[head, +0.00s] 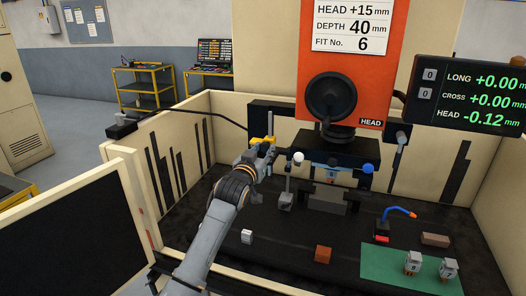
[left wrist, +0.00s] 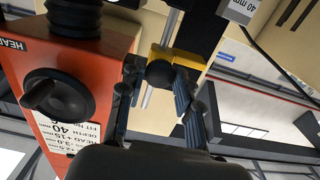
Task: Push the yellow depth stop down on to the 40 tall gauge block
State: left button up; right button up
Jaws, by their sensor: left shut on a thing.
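The yellow depth stop (head: 260,141) is at the left of the machine's head, on an upright rod. My left gripper (head: 268,149) reaches it from the front. In the left wrist view the yellow stop (left wrist: 172,56) sits between the two fingers of my left gripper (left wrist: 160,75), which is shut on it. My right gripper is not in view.
The orange head (head: 345,62) with its black handwheel (head: 331,96) stands right of my gripper. A lever with a white knob (head: 298,157) is close by on the right. A copper-coloured block (head: 323,254) and a green mat (head: 385,271) lie on the dark bed.

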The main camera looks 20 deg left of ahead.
pick_arm(q)
jog(key=shift+f, duration=0.25)
jog(key=shift+f+b, duration=1.7)
jog(key=shift+f, duration=1.15)
jog(key=o, duration=0.9)
jog(key=shift+r, duration=0.1)
jog(key=shift+o, duration=0.2)
jog(key=s+p, duration=0.4)
jog(key=s, duration=0.2)
jog(key=shift+p, duration=0.35)
jog(key=shift+s+a, duration=0.1)
jog(key=shift+s, duration=0.05)
